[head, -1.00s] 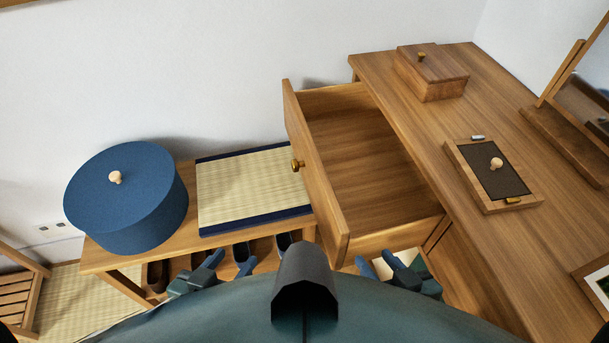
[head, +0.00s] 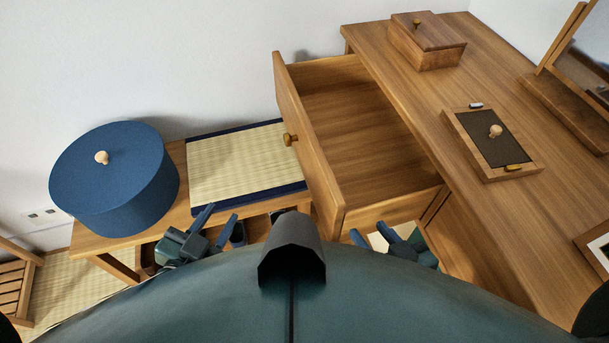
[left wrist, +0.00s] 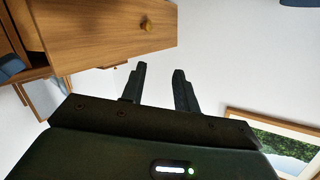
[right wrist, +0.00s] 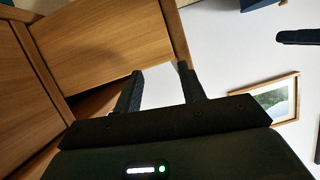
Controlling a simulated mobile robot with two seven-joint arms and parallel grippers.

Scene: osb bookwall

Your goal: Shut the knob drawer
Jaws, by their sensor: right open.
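The knob drawer (head: 355,125) is pulled far out of the wooden desk and its inside looks empty. The knob also shows in the left wrist view (left wrist: 147,25). My left gripper (head: 220,220) is open and empty, below and left of the drawer front, apart from it. My right gripper (head: 370,236) is open and empty, just below the drawer's near side in the head view. In the right wrist view its fingers (right wrist: 160,82) are spread with nothing between them.
A low bench bears a blue round box (head: 115,180) and a tatami mat (head: 245,165), left of the drawer. The desk top (head: 420,110) holds a lidded wooden box (head: 428,45), a framed tray (head: 492,145) and a mirror stand (head: 565,110). Shoes sit under the bench.

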